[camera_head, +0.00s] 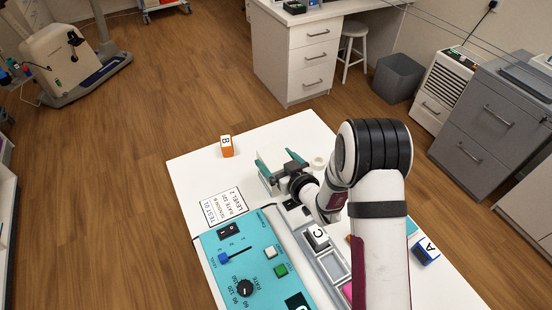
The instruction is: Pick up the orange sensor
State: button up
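The orange sensor (227,150) stands upright near the far left part of the white table, with a white top marked B. My gripper (272,157) is to its right, with two teal fingers spread apart. The fingers point toward the back left, and I see nothing held between them. The gripper and the sensor are apart. My arm hides part of the table's right side.
A teal control panel (258,245) with a knob and slider lies in front. A tray (330,264) beside it holds a block marked C (317,238). A printed card (223,206) lies left. A blue block marked A (426,251) stands right. Table around the orange sensor is clear.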

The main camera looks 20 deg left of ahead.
jog(key=shift+r, duration=0.1)
jog(key=shift+s+d+r, duration=0.15)
jog(key=shift+s+d, duration=0.05)
jog(key=v, duration=1.2)
jog(key=d+r+m+g+h, duration=0.25)
jog(key=d+m+h, duration=0.55)
jog(key=d, duration=0.5)
jog(key=s+d+r+m+g+h, duration=0.1)
jog(key=s+d+r+m+g, duration=0.1)
jog(key=s, duration=0.6)
jog(key=s+d+r+m+g, duration=0.1)
jog(key=s+r+m+g, duration=0.1)
jog(key=s, duration=0.7)
jog(key=shift+s+d+r+m+g+h, duration=0.2)
jog(key=shift+d+r+m+g+h, duration=0.15)
jog(key=shift+g, duration=0.3)
jog(key=s+a, duration=0.1)
jog(key=s, duration=0.1)
jog(key=s+a+r+m+g+y, duration=0.1)
jog(key=s, duration=0.2)
jog(key=s+a+r+m+g, duration=0.1)
jog(key=s, duration=0.2)
jog(key=shift+s+r+y, duration=0.1)
jog(key=shift+r+y, duration=0.1)
jog(key=shift+y, duration=0.05)
jog(key=shift+c, duration=1.2)
